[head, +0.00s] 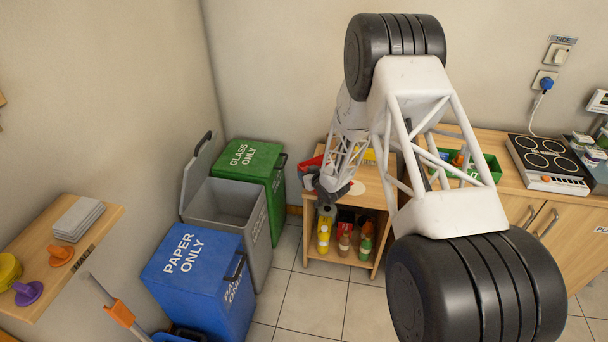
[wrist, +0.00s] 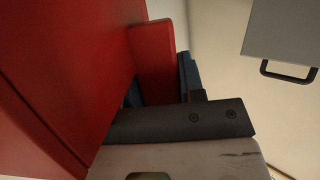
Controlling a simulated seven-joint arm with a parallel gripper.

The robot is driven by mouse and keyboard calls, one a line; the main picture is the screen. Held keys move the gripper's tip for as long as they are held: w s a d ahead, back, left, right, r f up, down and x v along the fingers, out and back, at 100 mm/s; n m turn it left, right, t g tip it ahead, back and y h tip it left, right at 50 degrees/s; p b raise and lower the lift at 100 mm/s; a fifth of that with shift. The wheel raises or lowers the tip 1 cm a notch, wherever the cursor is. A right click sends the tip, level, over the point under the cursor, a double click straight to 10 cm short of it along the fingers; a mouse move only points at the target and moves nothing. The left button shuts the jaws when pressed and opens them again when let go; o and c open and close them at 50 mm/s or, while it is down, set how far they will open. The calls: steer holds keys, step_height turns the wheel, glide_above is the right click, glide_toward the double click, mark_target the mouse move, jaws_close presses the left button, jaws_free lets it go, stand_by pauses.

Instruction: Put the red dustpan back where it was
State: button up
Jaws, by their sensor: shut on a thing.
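The red dustpan shows in the head view as a small red patch (head: 311,163) beside my gripper (head: 312,180), at the left edge of the small wooden shelf unit's top. My arm hides much of it. In the wrist view the red dustpan (wrist: 65,65) fills the left side, very close to the camera. A narrower red part of it stands by my dark and blue fingers, and my gripper is shut on it. The exact contact between fingers and dustpan is partly hidden.
The shelf unit (head: 318,258) holds several bottles below. Left of it stand a green glass bin (head: 252,165), an open grey bin (head: 228,205) and a blue paper bin (head: 190,262). A wooden counter (head: 515,187) with a hob (head: 548,160) is at right. Tiled floor in front is clear.

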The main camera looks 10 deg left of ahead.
mark_target(299, 165)
steer(key=shift+w+a+f, duration=0.1)
steer(key=shift+w+a, duration=0.25)
steer(key=shift+w, duration=0.45)
steer(key=shift+w+a+f, duration=0.1)
steer(key=shift+w+a, duration=0.2)
steer(key=shift+w, duration=0.45)
steer(key=shift+w+a, duration=0.35)
steer(key=shift+w, duration=0.45)
steer(key=shift+f, duration=0.1)
steer(key=shift+f, duration=1.65)
steer(key=shift+f, duration=0.15)
steer(key=o, duration=1)
steer(key=shift+s+d+r, duration=0.4)
steer(key=shift+v, duration=5.4)
